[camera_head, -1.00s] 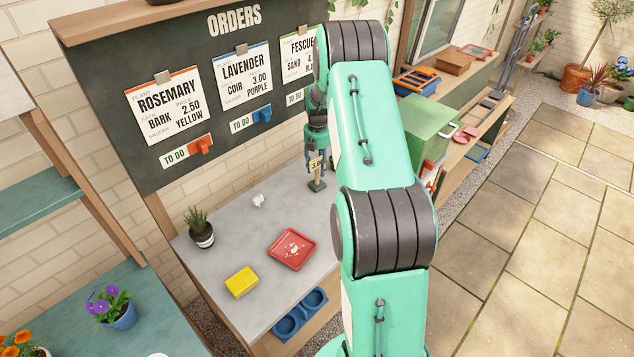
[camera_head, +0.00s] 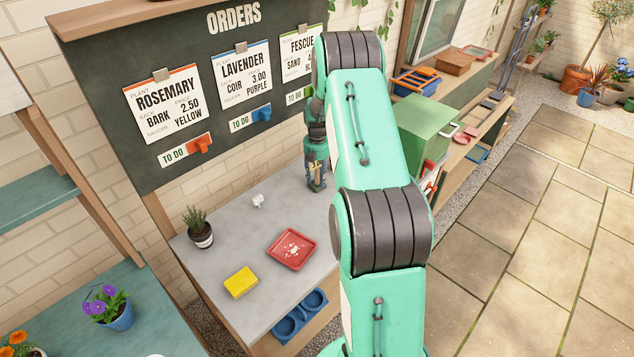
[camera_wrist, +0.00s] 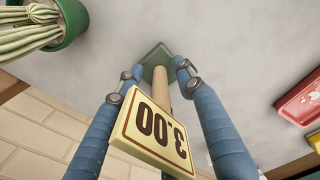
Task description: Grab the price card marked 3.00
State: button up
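My gripper (camera_wrist: 157,72) is open, with one blue finger on each side of the post and card. Gaps show between the fingertips and the post. In the head view my gripper (camera_head: 317,180) is low over the back right of the grey table, and mostly covers the card there.
A red tray (camera_head: 292,249), a yellow sponge-like block (camera_head: 241,282), a small white item (camera_head: 257,201) and a potted plant (camera_head: 200,228) stand on the grey table. A cactus in a green pot (camera_wrist: 75,20) is close by in the wrist view. The orders board (camera_head: 150,60) rises behind.

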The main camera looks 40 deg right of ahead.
aim_at(317, 166)
jog(key=shift+c, duration=0.3)
grip_shut()
jog(key=shift+r, duration=0.1)
jog(key=shift+r+p, duration=0.3)
jog(key=shift+r, duration=0.55)
notch_tip(317, 166, up, 2)
jog(key=shift+s+a+p, duration=0.1)
jog(key=shift+p, duration=0.2)
jog(key=s+a+r+p, duration=0.1)
jog(key=s+a+p, duration=0.1)
jog(key=s+a, duration=0.7)
jog(key=s, duration=0.3)
jog(key=shift+s+a, duration=0.15)
jog(key=shift+s, duration=0.2)
